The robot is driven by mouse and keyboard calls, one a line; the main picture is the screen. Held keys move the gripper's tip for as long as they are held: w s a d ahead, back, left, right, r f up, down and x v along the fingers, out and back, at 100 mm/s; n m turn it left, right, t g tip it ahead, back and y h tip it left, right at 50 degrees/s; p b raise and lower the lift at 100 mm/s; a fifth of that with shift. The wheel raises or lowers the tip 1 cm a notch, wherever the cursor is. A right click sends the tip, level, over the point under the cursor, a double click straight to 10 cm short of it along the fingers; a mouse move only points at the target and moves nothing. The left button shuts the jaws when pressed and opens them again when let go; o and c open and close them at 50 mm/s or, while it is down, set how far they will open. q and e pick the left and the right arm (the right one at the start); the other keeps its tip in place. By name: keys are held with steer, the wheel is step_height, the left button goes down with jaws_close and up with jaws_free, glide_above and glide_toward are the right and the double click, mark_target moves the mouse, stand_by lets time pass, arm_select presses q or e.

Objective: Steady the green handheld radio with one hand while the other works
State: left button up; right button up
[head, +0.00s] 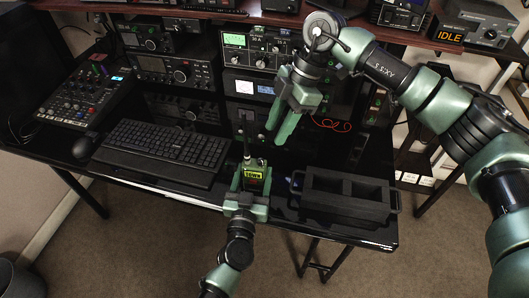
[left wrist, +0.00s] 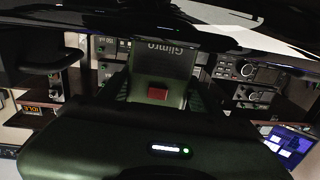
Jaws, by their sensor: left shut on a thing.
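The green handheld radio (head: 253,173) stands at the front edge of the black desk, with its antenna up and a lit yellow-green display. My left gripper (head: 252,180) comes from below and is shut on the radio's sides. In the left wrist view the radio (left wrist: 160,68) fills the space between the fingers, showing the lettering "Glimro" and a red patch. My right gripper (head: 279,128) hangs above and to the right of the radio, fingers pointing down with a gap between them. It is empty and apart from the radio.
A black keyboard (head: 163,146) lies left of the radio. Stacked radio equipment (head: 255,48) lines the back, and a mixer (head: 85,93) sits at the far left. Little bare desk shows around the radio.

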mark_target(262, 158)
steer(key=x, duration=0.9)
steer(key=shift+d, duration=0.1)
jaws_close()
